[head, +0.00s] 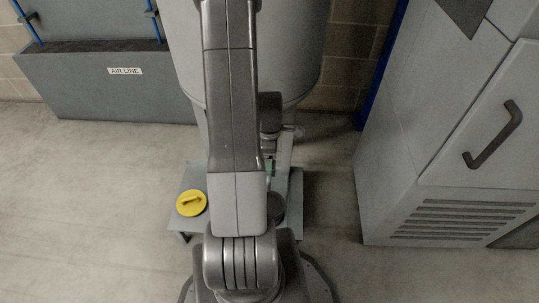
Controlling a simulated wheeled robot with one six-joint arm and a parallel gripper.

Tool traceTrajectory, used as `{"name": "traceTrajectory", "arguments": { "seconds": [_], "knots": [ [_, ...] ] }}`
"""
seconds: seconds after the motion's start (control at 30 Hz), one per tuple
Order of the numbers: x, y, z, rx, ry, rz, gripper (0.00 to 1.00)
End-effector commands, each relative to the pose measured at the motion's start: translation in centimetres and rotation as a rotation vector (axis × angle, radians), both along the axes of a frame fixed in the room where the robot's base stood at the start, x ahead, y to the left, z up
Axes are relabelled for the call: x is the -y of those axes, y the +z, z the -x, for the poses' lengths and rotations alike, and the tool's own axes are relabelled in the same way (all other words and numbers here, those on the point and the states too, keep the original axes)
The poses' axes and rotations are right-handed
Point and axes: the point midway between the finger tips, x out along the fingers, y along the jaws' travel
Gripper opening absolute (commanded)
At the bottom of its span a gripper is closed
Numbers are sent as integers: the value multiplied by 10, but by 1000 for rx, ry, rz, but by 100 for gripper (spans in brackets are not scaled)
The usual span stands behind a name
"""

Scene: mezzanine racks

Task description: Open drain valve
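A large grey tank (300,50) stands upright behind my arm, its rounded lower end above the floor. Small fittings (292,131) show below the tank, just right of my arm; they may belong to the drain valve, but my arm covers too much to tell. A yellow round piece with a raised bar across it (191,203) sits on a low grey stand (187,181), left of my arm. My arm reaches forward through the middle of the view, toward the tank. My gripper's fingers cannot be made out; the arm hides that region.
A grey cabinet (400,140) with a dark handle (493,134) and vents stands at the right. A grey box labelled AIR LINE (120,90) stands at the back left, with blue lines (27,22) rising from it. Floor (90,190) is clear at the left.

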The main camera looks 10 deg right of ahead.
Motion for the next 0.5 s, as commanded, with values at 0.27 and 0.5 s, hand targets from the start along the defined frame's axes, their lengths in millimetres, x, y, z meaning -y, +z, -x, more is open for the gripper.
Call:
{"name": "traceTrajectory", "arguments": {
  "seconds": [0.27, 0.5],
  "knots": [
    [0, 0, -1, 1, 9, 1, 57],
    [0, 0, 0, 1, 7, 1, 100]
  ]
}}
